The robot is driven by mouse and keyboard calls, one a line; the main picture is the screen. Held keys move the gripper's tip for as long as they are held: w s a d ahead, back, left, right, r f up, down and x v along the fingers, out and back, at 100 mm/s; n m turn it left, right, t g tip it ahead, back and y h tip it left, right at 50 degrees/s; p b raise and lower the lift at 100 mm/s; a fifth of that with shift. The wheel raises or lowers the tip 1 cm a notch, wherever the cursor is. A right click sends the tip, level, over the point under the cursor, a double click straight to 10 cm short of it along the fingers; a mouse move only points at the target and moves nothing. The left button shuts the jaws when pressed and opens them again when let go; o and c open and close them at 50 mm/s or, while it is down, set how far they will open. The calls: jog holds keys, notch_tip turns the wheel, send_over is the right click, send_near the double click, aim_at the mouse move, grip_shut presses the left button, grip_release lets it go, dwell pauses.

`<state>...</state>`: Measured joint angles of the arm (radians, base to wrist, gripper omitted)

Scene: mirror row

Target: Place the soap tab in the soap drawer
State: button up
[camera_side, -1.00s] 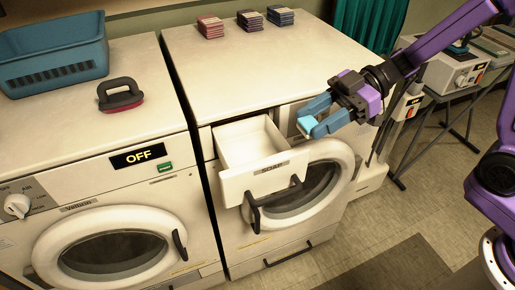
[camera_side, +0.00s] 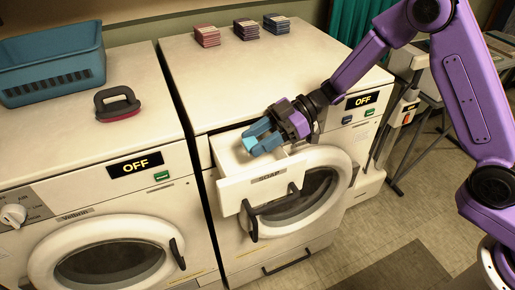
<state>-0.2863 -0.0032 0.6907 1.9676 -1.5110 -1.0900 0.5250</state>
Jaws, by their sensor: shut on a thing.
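The soap drawer (camera_side: 264,175), white and labelled SOAP, is pulled open at the upper front of the right-hand washing machine. My gripper (camera_side: 256,142) is over the drawer's open top, its blue fingers pointing left and down. It is shut on the soap tab (camera_side: 250,143), a small light-blue block between the fingertips. The tab appears above or just inside the drawer opening; its exact height is hard to tell. The fingers hide part of the drawer's inside.
The right washer's top (camera_side: 280,75) carries several small stacks of coloured packets (camera_side: 246,29) at the back. The left washer holds a blue basket (camera_side: 52,62) and a dark-handled brush (camera_side: 117,102). A round door (camera_side: 310,190) with a dark handle is below the drawer.

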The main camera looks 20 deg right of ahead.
jog(key=shift+w+a+f, duration=0.1)
jog(key=shift+f, duration=1.6)
jog(key=shift+f, duration=0.1)
jog(key=shift+f, duration=0.3)
jog(key=shift+f, duration=0.2)
jog(key=o, duration=1)
jog(key=shift+f, duration=0.15)
jog(key=shift+s, duration=0.2)
